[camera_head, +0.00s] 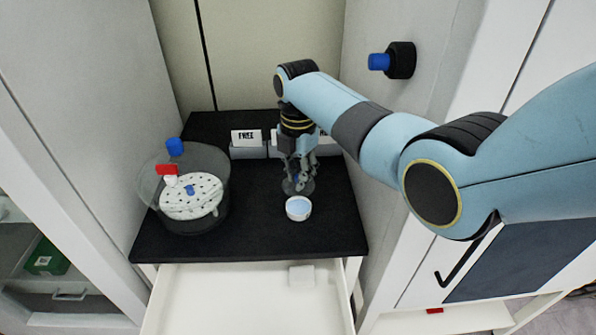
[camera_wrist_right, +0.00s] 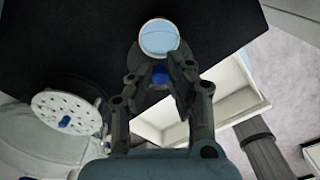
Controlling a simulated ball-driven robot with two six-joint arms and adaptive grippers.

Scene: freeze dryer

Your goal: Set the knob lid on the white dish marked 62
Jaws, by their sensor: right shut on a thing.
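A small white dish (camera_head: 298,208) with a pale blue inside stands on the black bench top, and it also shows in the right wrist view (camera_wrist_right: 158,38). No number can be read on it. My right gripper (camera_head: 298,176) is shut on the blue knob (camera_wrist_right: 160,74) of a dark, see-through round lid (camera_head: 293,188). The lid is just behind the dish in the head view. In the wrist view the dish partly overlaps the lid; whether they touch cannot be told. My left gripper is not in view.
A clear chamber (camera_head: 221,168) with a white perforated plate (camera_head: 180,202) and a red valve stands at left. Grey blocks (camera_head: 247,153) with "FREE" cards are at the back. An open white drawer (camera_head: 230,290) juts out below the bench. The bench between chamber and dish is clear.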

